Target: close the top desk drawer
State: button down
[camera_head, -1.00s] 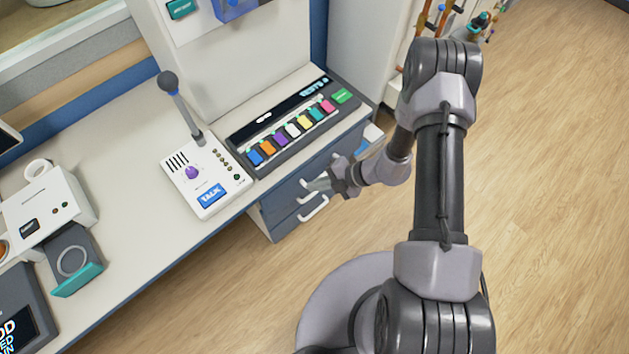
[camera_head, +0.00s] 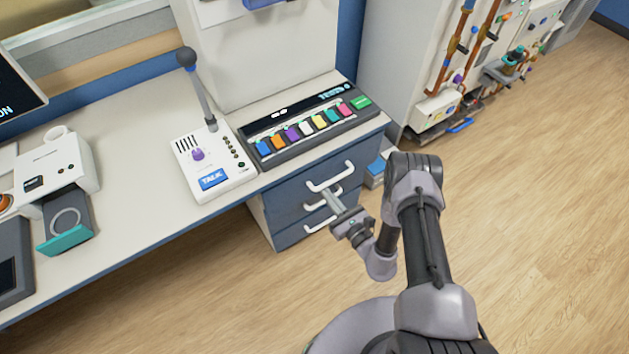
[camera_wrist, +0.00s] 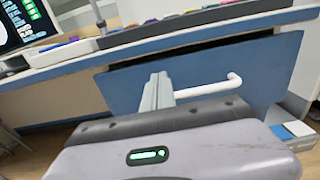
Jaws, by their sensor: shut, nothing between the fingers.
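The top desk drawer (camera_head: 305,192) has a blue front and a white bar handle (camera_head: 330,177), under the right end of the desk. In the wrist view its front (camera_wrist: 255,65) fills the middle, with a dark gap along its upper edge below the desktop. Its handle (camera_wrist: 210,87) shows there too, its left end hidden behind my fingers. My gripper (camera_head: 328,193) is shut and empty, in front of the drawers just below the top handle. In the wrist view the closed fingers (camera_wrist: 157,85) point at the drawer front. I cannot tell whether they touch it.
Lower drawers with white handles (camera_head: 319,225) sit beneath. The desktop (camera_head: 130,190) above carries a talk microphone box (camera_head: 212,165) and a panel of coloured buttons (camera_head: 305,130). A blue and white box (camera_head: 376,170) stands right of the drawers. The wooden floor (camera_head: 540,200) at right is clear.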

aim_at(309, 170)
jog(key=b+x, duration=0.3)
jog(key=x, duration=0.5)
jog(key=shift+a, duration=0.1)
jog(key=shift+w, duration=0.1)
